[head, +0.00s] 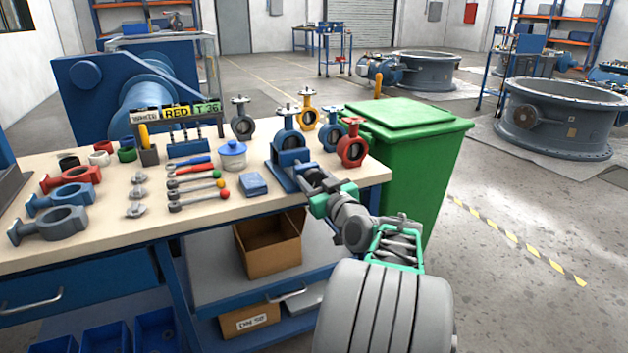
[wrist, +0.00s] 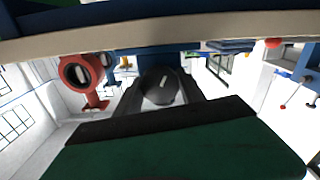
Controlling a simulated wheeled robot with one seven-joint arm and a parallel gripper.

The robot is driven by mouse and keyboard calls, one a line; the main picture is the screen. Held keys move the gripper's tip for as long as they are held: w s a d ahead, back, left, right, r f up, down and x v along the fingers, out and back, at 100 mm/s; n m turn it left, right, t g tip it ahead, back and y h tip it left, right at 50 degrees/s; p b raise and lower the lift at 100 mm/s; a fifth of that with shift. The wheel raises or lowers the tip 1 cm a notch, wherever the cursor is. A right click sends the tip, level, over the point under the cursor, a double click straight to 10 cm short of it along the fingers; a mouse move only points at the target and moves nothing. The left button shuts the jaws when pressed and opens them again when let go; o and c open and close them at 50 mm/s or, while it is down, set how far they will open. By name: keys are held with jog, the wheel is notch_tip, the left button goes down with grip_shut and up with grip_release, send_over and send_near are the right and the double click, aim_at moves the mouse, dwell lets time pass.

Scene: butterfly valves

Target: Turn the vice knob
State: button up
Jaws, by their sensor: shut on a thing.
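The blue vice (head: 287,170) stands at the front right corner of the workbench, with a blue-grey butterfly valve (head: 289,138) upright in it. My gripper (head: 313,178) reaches the front of the vice from the lower right. In the wrist view, the dark round vice knob (wrist: 157,88), with a pale mark on its face, sits between the two fingers of my gripper (wrist: 160,84), which are shut on it. In the head view the knob is mostly hidden by my gripper.
A red valve (head: 352,150) stands right of the vice, with yellow and blue valves behind it. A blue box (head: 253,184) and several coloured-handled tools lie to the left on the workbench (head: 110,230). A green bin (head: 410,150) stands close beyond the bench's right end.

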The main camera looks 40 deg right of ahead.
jog(key=shift+m, duration=0.4)
jog(key=o, duration=1.4)
jog(key=shift+c, duration=0.2)
jog(key=v, duration=0.7)
jog(key=shift+s+a+p, duration=0.2)
jog(key=shift+s+p, duration=0.2)
